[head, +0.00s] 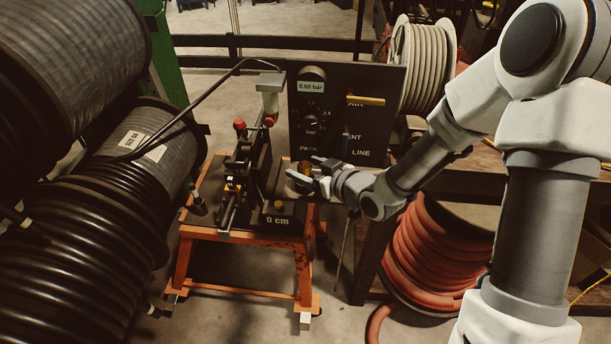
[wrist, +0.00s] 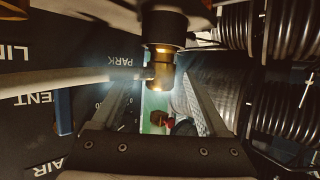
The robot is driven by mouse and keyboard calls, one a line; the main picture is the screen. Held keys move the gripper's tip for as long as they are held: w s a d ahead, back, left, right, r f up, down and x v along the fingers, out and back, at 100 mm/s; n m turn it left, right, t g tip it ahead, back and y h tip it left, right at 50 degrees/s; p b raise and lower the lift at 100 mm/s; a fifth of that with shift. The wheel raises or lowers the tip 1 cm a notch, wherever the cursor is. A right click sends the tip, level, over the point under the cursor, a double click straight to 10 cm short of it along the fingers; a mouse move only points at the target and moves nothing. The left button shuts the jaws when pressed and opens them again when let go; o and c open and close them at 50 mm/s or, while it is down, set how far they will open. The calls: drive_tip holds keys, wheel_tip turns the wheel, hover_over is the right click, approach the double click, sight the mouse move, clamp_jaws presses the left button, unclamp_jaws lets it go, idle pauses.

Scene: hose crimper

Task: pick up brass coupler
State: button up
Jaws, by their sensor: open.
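The brass coupler (wrist: 160,72) shows in the wrist view as a short brass cylinder with a black band, at the upper middle. In the head view it is a small brown-gold piece (head: 304,167) in front of the black panel. My gripper (head: 307,171) is at it, with its fingers pointing left. In the wrist view my gripper (wrist: 158,90) is open, and the coupler is between or just beyond its fingertips. Gaps seem to show on both sides, but I cannot tell whether a finger touches it. The coupler's underside is hidden in the head view.
The black panel (head: 347,100) with gauge and labels stands close behind my gripper. The crimper (head: 245,170) on its orange stand (head: 240,238) is at the left. Large hose reels (head: 75,220) fill the left side. A red hose coil (head: 435,255) lies below my arm.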

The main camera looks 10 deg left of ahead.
drive_tip(key=shift+w+a+f, duration=0.2)
drive_tip(key=shift+w+a, duration=0.05)
drive_tip(key=shift+a, duration=0.1)
drive_tip(key=shift+c, duration=0.2)
clamp_jaws()
